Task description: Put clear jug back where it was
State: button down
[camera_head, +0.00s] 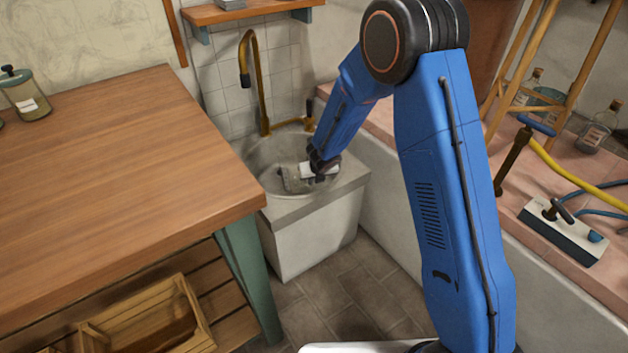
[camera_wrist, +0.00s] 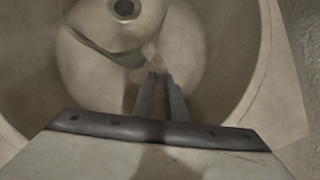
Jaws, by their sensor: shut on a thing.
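My gripper (camera_head: 305,176) is down over the round sink basin (camera_head: 262,152), shut on the clear jug (camera_head: 290,182). The jug is see-through and hard to make out against the grey basin. In the wrist view, my two fingers (camera_wrist: 160,78) sit close together with a faint curved edge of the jug (camera_wrist: 105,50) by their tips. The basin and its dark drain (camera_wrist: 123,8) show beyond them. I cannot tell whether the jug touches the basin or hangs just above it.
A brass tap (camera_head: 258,85) rises behind the basin. A wooden table (camera_head: 110,160) with a lidded jar (camera_head: 27,95) stands at left. On the pink ledge at right are bottles (camera_head: 598,128), a wooden stand (camera_head: 580,65) and a white device (camera_head: 563,232).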

jog(key=shift+f, duration=0.45)
jog(key=c, duration=1.7)
grip_release()
jog(key=shift+v, duration=8.7)
jog(key=s+d+r+m+h, duration=0.1)
jog(key=s+d+r+m, duration=0.65)
jog(key=d+m, duration=0.25)
jog(key=s+d+r+m+h, duration=0.1)
jog(key=s+d+r+m, duration=0.6)
jog(key=d+r+m, duration=0.15)
jog(key=s+d+r+m, duration=0.1)
jog(key=s+d+m, duration=0.1)
jog(key=s+m, duration=0.4)
jog(key=s+d+r+m, duration=0.1)
jog(key=s+d+m, duration=0.2)
jog(key=s+m, duration=0.4)
jog(key=s+d+r+m, duration=0.1)
jog(key=s+d+m, duration=0.1)
jog(key=s+m, duration=0.5)
jog(key=shift+s+d+r+g+y, duration=0.1)
jog(key=shift+s+d+g+y, duration=0.1)
jog(key=shift+s, duration=0.65)
jog(key=shift+s+d+r+g+y, duration=0.1)
jog(key=shift+s+g, duration=0.1)
jog(key=shift+s, duration=0.65)
